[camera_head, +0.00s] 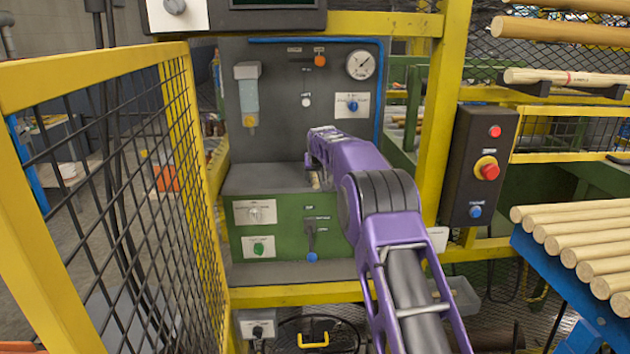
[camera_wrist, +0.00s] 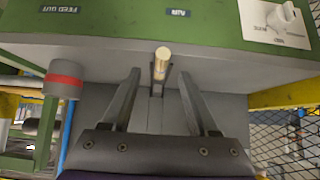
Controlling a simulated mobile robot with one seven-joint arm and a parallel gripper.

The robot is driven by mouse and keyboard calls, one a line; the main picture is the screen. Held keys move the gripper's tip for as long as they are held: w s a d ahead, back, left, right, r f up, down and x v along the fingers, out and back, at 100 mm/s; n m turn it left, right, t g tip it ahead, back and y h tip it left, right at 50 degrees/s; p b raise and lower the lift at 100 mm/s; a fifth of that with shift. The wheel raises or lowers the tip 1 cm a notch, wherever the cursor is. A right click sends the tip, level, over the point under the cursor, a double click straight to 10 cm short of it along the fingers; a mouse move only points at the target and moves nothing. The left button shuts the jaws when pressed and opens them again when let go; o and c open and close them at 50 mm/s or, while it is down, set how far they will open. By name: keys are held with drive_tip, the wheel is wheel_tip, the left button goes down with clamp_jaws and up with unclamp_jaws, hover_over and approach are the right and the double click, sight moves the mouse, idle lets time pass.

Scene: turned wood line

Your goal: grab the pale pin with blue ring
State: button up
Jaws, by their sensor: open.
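A small pale wooden pin (camera_wrist: 161,62) stands out from the grey surface below the green panel in the wrist view. No blue ring can be made out on it. A dark narrow piece shows just under it, perhaps its holder. My gripper (camera_wrist: 160,76) is open, with one finger on each side of the pin's line and clear space between each finger and the pin. The fingers hold nothing. In the head view my purple arm reaches into the grey machine recess and its wrist hides the fingers. A small pale bit (camera_head: 314,179) shows under the wrist, perhaps the pin.
A green panel (camera_wrist: 110,30) with labels and a white knob plate (camera_wrist: 278,22) lies close beyond the fingers. A grey cylinder with a red band (camera_wrist: 66,80) stands at left. The head view shows a yellow mesh fence (camera_head: 120,170) at left and wooden rods (camera_head: 590,240) at right.

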sight(315, 181)
drive_tip(key=shift+p+x, duration=0.35)
drive_tip(key=shift+x, duration=1.35)
drive_tip(key=shift+a, duration=0.1)
clamp_jaws()
